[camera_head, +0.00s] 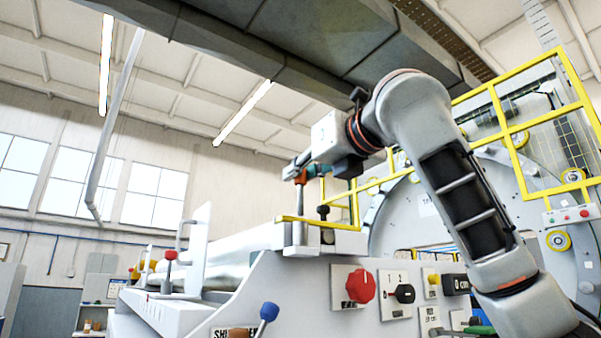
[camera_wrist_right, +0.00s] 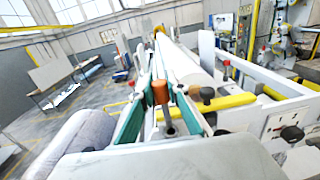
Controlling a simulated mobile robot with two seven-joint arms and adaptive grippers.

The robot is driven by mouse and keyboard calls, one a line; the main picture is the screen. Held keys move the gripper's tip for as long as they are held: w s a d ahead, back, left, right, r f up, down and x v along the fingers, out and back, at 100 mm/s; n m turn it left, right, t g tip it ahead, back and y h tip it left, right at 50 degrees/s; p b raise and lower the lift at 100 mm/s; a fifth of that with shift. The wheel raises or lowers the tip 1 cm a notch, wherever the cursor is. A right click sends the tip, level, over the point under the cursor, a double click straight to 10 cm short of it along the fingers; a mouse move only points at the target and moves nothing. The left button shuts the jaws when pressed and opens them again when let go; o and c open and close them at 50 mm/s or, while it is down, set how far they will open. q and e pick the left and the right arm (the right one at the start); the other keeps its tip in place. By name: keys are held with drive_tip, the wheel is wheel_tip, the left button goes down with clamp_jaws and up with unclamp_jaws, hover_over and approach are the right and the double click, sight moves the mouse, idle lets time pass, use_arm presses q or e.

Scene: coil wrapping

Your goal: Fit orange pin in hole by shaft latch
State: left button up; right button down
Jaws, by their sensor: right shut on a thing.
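The orange pin (camera_wrist_right: 160,90) has an orange head and a grey shank. It is between the green-padded fingers of my right gripper (camera_wrist_right: 158,98), which is shut on it. In the head view, the right gripper (camera_head: 299,174) is raised above the machine's front panel, and the orange head (camera_head: 301,178) shows between its fingers. In the right wrist view, a dark round hole (camera_wrist_right: 171,130) on a yellow part shows close by the shank's lower end; I cannot tell whether the shank is in it. My left gripper is in neither view.
In the head view, the white machine panel (camera_head: 290,290) carries a red knob (camera_head: 361,286) and a black knob (camera_head: 404,293). A blue-tipped lever (camera_head: 269,312) stands in front. Yellow railing (camera_head: 507,125) is at right. A large grey beam (camera_head: 290,35) hangs overhead.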

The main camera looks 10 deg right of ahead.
sight(302, 198)
drive_tip(key=shift+p, duration=0.5)
idle(0.7)
drive_tip(key=shift+f+b, duration=1.6)
drive_tip(key=shift+f, duration=0.95)
drive_tip(key=c, duration=1.9)
unclamp_jaws()
drive_tip(key=shift+s, duration=0.15)
drive_tip(key=v, duration=1.1)
drive_tip(key=shift+s+d, duration=0.2)
drive_tip(key=shift+s, duration=0.15)
